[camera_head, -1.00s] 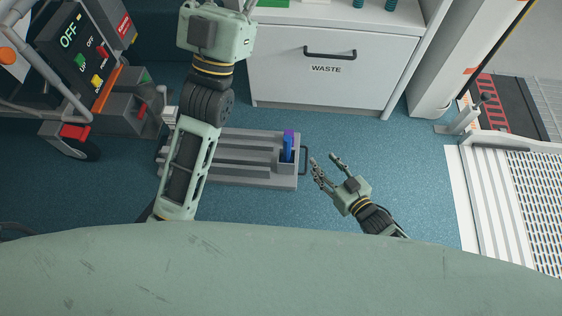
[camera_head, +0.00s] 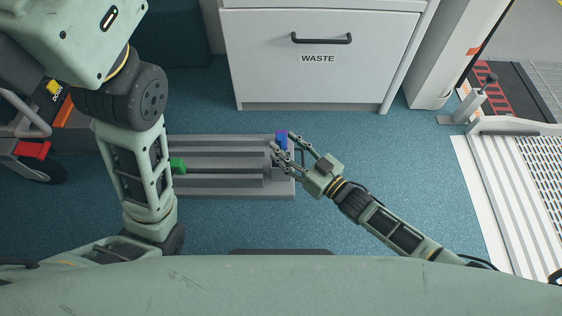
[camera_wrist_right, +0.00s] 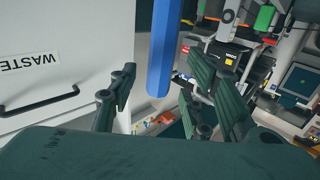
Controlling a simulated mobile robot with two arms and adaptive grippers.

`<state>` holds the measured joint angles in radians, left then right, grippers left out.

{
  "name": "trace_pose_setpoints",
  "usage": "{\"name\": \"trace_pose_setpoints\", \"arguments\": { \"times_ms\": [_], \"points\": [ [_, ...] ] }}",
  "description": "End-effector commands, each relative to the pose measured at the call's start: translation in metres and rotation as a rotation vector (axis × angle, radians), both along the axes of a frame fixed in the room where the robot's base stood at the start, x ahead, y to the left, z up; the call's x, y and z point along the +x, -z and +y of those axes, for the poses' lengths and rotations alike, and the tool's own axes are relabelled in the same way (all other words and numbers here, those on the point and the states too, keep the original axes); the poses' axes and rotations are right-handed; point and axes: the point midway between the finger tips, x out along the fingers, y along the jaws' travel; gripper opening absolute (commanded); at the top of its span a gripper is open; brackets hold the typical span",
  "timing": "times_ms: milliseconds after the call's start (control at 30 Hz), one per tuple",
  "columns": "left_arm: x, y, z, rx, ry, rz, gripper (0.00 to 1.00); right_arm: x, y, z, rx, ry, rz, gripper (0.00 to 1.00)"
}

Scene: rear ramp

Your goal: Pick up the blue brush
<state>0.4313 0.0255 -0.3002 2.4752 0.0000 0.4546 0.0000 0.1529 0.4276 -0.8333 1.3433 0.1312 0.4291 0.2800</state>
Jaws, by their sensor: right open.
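The blue brush (camera_head: 282,141) shows as a small blue and purple piece at the right end of a grey ridged rack (camera_head: 230,182), partly hidden by my right gripper's fingers. My right gripper (camera_head: 281,147) is open, its fingertips around or just over the brush. In the right wrist view, a long blue handle (camera_wrist_right: 162,50) comes down from the top edge, in the gap between the spread fingers of my right gripper (camera_wrist_right: 158,80). I cannot tell if they touch it. My left arm crosses the left side, with its gripper out of view.
A white waste cabinet (camera_head: 320,80) stands behind the rack. A green item (camera_head: 178,165) lies at the rack's left, beside my left arm. A wheeled cart (camera_head: 35,150) is at far left. Blue floor (camera_head: 400,160) is clear to the right, up to a white slotted ramp (camera_head: 500,190).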

Motion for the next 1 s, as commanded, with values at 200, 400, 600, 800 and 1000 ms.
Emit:
{"name": "trace_pose_setpoints", "arguments": {
  "times_ms": [200, 400, 600, 800, 1000],
  "points": [
    [-0.013, -0.002, -0.001, 0.002, -0.002, -0.044, 0.59, 0.017, 0.002, 0.016, 0.000, 0.000, 0.000, 0.45],
    [-0.014, -0.004, -0.001, 0.004, -0.003, -0.045, 0.59, 0.018, 0.000, 0.017, -0.001, 0.001, 0.002, 0.45],
    [-0.014, -0.004, -0.001, 0.004, -0.003, -0.045, 0.59, 0.018, 0.000, 0.017, -0.001, 0.001, 0.001, 0.34],
    [-0.014, -0.004, -0.001, 0.004, -0.003, -0.045, 0.59, 0.018, 0.000, 0.017, -0.001, 0.001, 0.001, 0.17],
    [-0.014, -0.004, -0.002, 0.004, -0.002, -0.045, 0.59, 0.018, 0.000, 0.017, -0.001, 0.001, 0.001, 0.00]
  ]
}}
